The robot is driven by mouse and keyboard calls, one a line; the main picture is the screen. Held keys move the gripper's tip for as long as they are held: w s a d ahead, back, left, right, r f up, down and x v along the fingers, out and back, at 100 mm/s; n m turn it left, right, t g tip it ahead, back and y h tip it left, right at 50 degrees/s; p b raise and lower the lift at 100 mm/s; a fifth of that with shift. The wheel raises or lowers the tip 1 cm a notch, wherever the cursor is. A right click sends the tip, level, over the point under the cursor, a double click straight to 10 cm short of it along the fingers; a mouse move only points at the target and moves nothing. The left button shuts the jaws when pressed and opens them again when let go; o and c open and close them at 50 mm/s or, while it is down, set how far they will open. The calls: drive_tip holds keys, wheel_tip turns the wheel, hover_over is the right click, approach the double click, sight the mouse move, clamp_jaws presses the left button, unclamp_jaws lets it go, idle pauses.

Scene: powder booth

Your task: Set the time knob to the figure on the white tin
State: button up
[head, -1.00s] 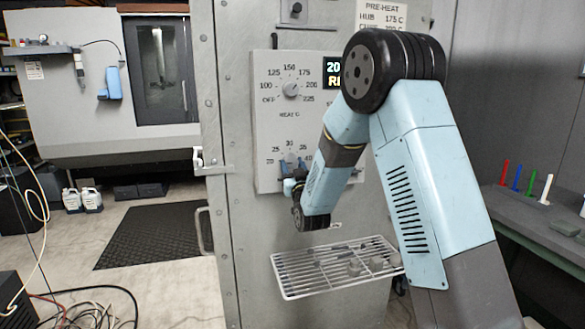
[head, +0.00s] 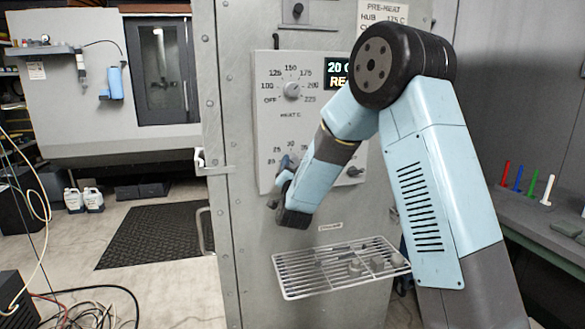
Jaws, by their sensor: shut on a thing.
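The time knob (head: 290,161) is on the lower dial of the pale control panel (head: 265,125), with figures such as 20, 25 and 30 around it. My gripper (head: 284,172) is at this dial, shut on the knob and partly covering it. My forearm hides the right side of the dial, so the knob's pointer setting cannot be read. The heat knob (head: 292,90) sits above, clear of my gripper. I cannot make out a white tin or its figure in this view.
A wire rack (head: 290,293) holding small grey parts juts from the oven front below my wrist. A door handle (head: 203,232) is at the left. A bench with colored sticks (head: 518,178) stands at the right. A lit display (head: 336,72) is partly behind my arm.

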drive_tip(key=shift+w+d+r+m, duration=0.1)
drive_tip(key=shift+d+m, duration=0.1)
drive_tip(key=shift+m, duration=0.2)
drive_tip(key=o, duration=1)
drive_tip(key=shift+a, duration=0.1)
drive_tip(key=shift+s+f, duration=0.2)
drive_tip(key=shift+s, duration=0.05)
drive_tip(key=v, duration=1.3)
drive_tip(key=shift+s+f, duration=0.1)
drive_tip(key=shift+s, duration=0.05)
